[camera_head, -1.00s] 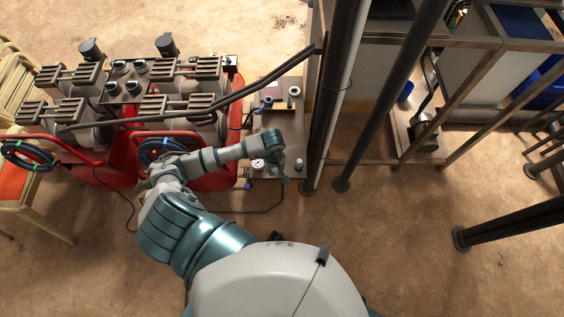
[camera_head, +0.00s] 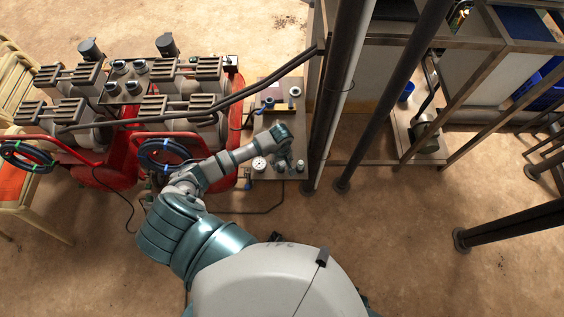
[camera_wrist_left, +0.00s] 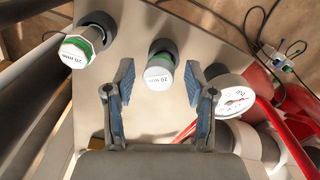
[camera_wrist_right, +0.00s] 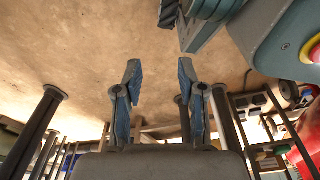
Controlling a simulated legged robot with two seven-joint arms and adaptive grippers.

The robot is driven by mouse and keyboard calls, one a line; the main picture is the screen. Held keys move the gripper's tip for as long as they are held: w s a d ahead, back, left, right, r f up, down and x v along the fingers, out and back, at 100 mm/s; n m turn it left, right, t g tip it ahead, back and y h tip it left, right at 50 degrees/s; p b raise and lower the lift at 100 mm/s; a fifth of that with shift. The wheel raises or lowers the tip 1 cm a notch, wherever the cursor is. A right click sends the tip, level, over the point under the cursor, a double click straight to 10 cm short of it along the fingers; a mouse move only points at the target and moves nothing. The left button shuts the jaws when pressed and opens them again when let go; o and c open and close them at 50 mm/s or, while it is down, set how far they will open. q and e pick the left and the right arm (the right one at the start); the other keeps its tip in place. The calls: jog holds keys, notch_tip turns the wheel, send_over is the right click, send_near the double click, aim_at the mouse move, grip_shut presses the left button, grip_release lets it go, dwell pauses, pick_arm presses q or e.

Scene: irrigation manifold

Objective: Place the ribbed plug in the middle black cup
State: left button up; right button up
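My left gripper (camera_wrist_left: 158,80) is open above the grey panel (camera_wrist_left: 120,20); its arm also shows in the head view (camera_head: 286,160). Between its fingers in the picture stands a white-topped cylinder (camera_wrist_left: 159,72) with a green band, marked "20 mm", at a black cup (camera_wrist_left: 163,45). I cannot tell whether the fingers reach down around it. A second white, green-banded piece (camera_wrist_left: 76,50), also marked "20 mm", sits at another black cup (camera_wrist_left: 98,22) at upper left. I cannot tell which is the ribbed plug. My right gripper (camera_wrist_right: 160,72) is open and empty above the bare floor.
A round gauge (camera_wrist_left: 234,99) stands close to the right finger in the left wrist view. Red frames with pumps (camera_head: 150,95) are left of the panel. A dark upright post (camera_head: 327,110) stands right beside it. The floor in front is open.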

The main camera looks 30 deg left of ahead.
aim_at(281, 163)
pick_arm(q)
jog(key=shift+a, duration=0.5)
jog(key=shift+a+r, duration=0.1)
jog(key=shift+a, duration=0.05)
notch_tip(281, 163, up, 12)
jog(key=shift+d+p, duration=0.3)
jog(key=shift+p, duration=0.05)
pick_arm(e)
jog(key=shift+s+a+f, duration=0.4)
jog(key=shift+s+a, duration=0.25)
pick_arm(q)
jog(key=shift+d, duration=0.1)
pick_arm(e)
jog(key=shift+d, duration=0.1)
